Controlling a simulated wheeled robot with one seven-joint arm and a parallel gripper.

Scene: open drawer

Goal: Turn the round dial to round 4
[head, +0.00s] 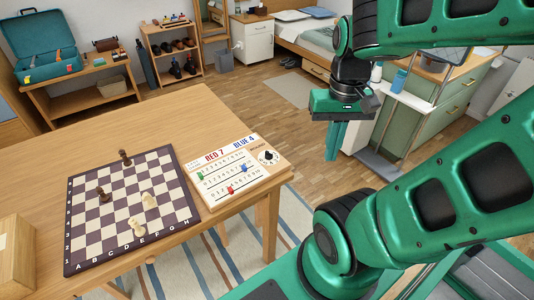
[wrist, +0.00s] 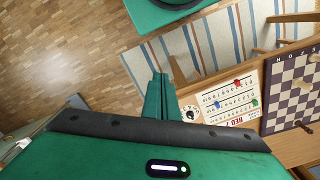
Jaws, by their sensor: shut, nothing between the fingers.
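The round dial (head: 268,157) is a small black knob on a white face at the right end of a scoreboard (head: 240,171) lying on the table. In the wrist view the dial (wrist: 191,113) shows just right of my fingers. The board carries "RED 7" and "BLUE 4" headings, number rows, and small green, blue and red sliders. The number that the dial points to is too small to read. My gripper (head: 335,157) is shut and empty. Its green fingers hang down, to the right of the dial and apart from it.
A chessboard (head: 133,204) with a few pieces lies left of the scoreboard. A wooden box (head: 14,255) sits at the table's left edge. The wooden table (head: 190,115) is bare behind the boards.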

